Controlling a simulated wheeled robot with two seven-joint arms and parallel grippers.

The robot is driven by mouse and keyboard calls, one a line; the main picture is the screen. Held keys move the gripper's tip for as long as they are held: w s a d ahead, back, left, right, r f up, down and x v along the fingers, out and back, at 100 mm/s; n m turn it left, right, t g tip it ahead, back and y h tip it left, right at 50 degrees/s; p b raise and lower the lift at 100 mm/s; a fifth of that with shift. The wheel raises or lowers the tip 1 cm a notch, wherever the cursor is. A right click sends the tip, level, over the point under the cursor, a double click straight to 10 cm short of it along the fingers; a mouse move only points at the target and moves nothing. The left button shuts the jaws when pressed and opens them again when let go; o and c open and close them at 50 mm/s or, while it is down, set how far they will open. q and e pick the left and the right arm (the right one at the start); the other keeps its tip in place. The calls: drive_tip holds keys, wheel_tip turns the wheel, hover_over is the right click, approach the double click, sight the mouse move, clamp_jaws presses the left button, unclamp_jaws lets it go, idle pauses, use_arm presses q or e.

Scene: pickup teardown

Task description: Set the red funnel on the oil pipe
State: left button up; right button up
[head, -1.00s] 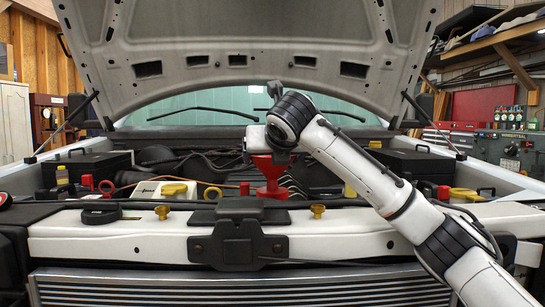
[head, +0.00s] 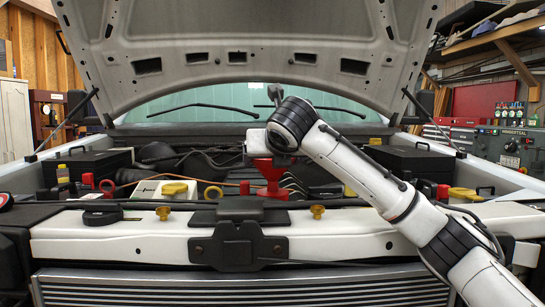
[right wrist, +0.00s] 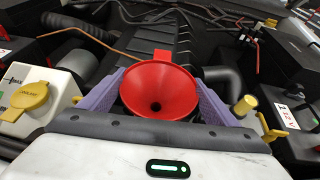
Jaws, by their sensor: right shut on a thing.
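The red funnel (head: 271,176) is in the middle of the engine bay in the head view, upright behind the front crossbar. My right gripper (head: 258,153) is over it, coming from the right. In the right wrist view the funnel (right wrist: 160,88) shows its wide mouth upward, with a dark hole at its centre and a red tab at its far rim. The purple fingers of my right gripper (right wrist: 157,105) are on either side of it, shut on it. I cannot make out the oil pipe; whatever lies under the funnel is hidden. My left gripper is out of view.
A white reservoir with a yellow cap (head: 174,188) stands left of the funnel. Black boxes (head: 86,165) (head: 411,163) sit at both sides of the bay. The white crossbar (head: 120,236) with a black latch (head: 238,243) runs in front. The raised hood (head: 245,40) hangs above.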

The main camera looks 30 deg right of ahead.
drive_tip(key=shift+f, duration=1)
idle(0.8)
drive_tip(key=o, duration=1)
drive_tip(key=v, duration=1)
drive_tip(key=shift+s, duration=0.2)
